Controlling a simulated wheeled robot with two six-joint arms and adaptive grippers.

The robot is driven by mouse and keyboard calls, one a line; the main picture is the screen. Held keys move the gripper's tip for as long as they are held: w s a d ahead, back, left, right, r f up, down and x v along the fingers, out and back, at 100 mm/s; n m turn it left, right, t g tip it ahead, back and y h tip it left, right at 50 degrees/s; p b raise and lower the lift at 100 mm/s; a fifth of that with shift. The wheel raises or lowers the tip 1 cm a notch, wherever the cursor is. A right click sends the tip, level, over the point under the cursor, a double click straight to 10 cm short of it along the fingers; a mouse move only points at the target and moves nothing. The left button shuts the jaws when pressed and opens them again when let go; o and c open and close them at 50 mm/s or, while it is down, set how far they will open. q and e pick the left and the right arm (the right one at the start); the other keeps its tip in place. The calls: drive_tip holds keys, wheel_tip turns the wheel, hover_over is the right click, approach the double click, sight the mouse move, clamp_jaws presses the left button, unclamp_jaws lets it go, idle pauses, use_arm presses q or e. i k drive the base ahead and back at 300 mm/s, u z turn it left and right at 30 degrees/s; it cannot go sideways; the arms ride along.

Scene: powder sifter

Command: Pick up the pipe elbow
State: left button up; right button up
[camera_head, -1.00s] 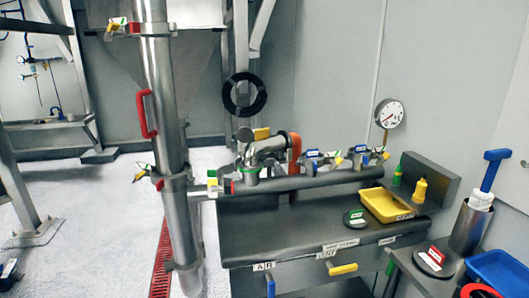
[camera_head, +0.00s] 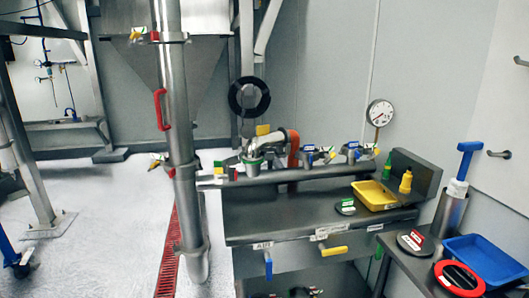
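The pipe elbow (camera_head: 277,140) is a curved shiny metal piece at the back of the steel bench, just above a long horizontal pipe (camera_head: 290,178). A green ring (camera_head: 252,160) shows at its left end and an orange-red part (camera_head: 293,150) stands at its right end. A yellow tab (camera_head: 263,130) shows just behind it. Its lower part is partly hidden by the horizontal pipe. Neither of my grippers is in view, and nothing of my arms shows near the elbow.
A tall vertical pipe (camera_head: 175,90) with a red handle (camera_head: 160,110) stands left of the bench. The bench (camera_head: 270,225) holds a yellow tray (camera_head: 375,194). At right, a side table carries a blue tray (camera_head: 482,257) and a red ring (camera_head: 459,278). White floor (camera_head: 110,230) is open at left.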

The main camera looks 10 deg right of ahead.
sight(263, 139)
drive_tip(key=z, duration=0.05)
drive_tip(key=i, duration=1.1)
drive_tip(key=u, duration=0.6)
